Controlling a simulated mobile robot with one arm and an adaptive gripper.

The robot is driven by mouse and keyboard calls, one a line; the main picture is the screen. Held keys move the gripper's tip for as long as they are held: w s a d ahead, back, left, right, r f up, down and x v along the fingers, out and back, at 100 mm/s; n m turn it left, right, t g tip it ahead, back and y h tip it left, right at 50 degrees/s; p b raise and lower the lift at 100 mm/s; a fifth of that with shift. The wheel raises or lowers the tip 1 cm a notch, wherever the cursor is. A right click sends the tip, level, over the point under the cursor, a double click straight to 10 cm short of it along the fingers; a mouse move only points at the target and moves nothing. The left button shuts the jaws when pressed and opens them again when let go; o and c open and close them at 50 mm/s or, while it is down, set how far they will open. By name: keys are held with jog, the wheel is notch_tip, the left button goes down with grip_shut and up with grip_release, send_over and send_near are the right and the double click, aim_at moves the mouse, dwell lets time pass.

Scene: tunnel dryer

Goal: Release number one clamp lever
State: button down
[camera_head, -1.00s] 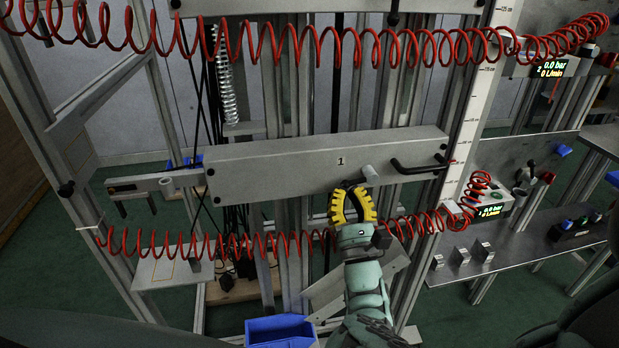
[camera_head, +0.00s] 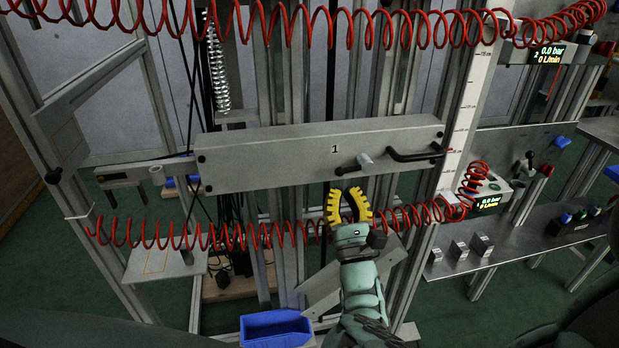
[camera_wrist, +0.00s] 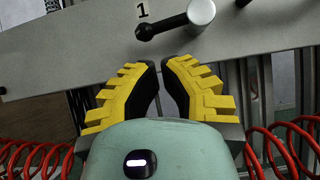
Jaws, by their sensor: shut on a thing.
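The number one clamp lever is a short black arm with a round knob (camera_head: 341,170) to the left of a light metal hub (camera_head: 365,161). It sits on the grey panel marked 1 (camera_head: 260,160). In the wrist view the black lever (camera_wrist: 163,26) and hub (camera_wrist: 201,11) show at the top. My gripper (camera_head: 347,192), with yellow ridged fingers, is just below the lever at the panel's lower edge. The fingertips (camera_wrist: 158,64) are close together, with a narrow gap between. The knob appears beyond the tips, and what the jaws hold cannot be made out.
A fixed black bar handle (camera_head: 416,155) is right of the hub. A coiled red hose (camera_head: 255,236) runs close behind my gripper, and another (camera_head: 430,30) crosses the top. A blue bin (camera_head: 275,328) is below. A steel shelf (camera_head: 520,240) is at the right.

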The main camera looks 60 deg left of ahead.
jog(key=w+v, duration=0.1)
jog(key=v, duration=1)
jog(key=shift+f+b, duration=0.4)
jog(key=shift+b, duration=0.05)
jog(key=shift+w, duration=0.1)
